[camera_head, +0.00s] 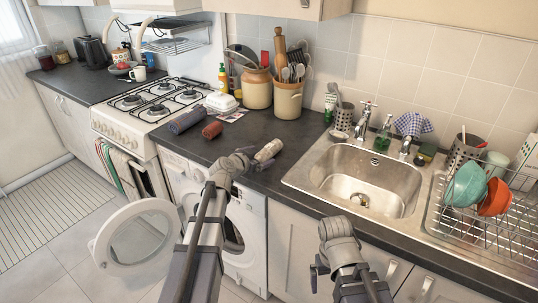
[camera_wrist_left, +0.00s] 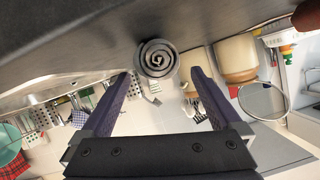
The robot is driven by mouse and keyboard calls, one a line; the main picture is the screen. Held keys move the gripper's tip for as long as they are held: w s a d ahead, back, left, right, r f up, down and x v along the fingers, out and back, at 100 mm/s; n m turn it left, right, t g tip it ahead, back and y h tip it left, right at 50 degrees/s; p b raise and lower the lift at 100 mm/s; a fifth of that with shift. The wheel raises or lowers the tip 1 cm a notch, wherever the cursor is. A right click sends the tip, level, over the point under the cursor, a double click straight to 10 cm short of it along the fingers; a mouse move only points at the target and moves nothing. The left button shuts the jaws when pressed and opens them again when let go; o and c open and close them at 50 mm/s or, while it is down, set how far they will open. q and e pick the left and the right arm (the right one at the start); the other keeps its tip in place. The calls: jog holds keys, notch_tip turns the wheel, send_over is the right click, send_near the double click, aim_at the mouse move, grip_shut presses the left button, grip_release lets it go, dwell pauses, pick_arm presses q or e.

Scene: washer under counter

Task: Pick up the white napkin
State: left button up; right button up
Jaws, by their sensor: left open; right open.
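The white napkin (camera_head: 268,150) is a pale roll lying on the dark counter above the washer. In the left wrist view the napkin (camera_wrist_left: 157,60) faces me end-on as a spiral. My left gripper (camera_head: 246,158) is at the counter's front edge, just left of the napkin. In its wrist view the left gripper (camera_wrist_left: 160,80) is open, with the roll's end between and just beyond the fingertips. I cannot tell whether they touch. My right gripper (camera_head: 316,268) is open and empty, low in front of the cabinets below the sink.
A blue-grey roll (camera_head: 188,120) and a red-brown roll (camera_head: 212,130) lie to the left on the counter. The sink (camera_head: 330,180) is right of the napkin. The washer door (camera_head: 137,236) hangs open below. Crocks (camera_head: 289,100) stand behind.

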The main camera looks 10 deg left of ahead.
aim_at(266, 152)
pick_arm(q)
jog(key=shift+b+x, duration=0.85)
jog(key=shift+x, duration=1.75)
jog(key=shift+a+r, duration=0.1)
jog(key=shift+r, duration=0.05)
jog(key=shift+c, duration=0.4)
jog(key=c, duration=1.4)
notch_tip(266, 152, up, 10)
jog(key=p, duration=1)
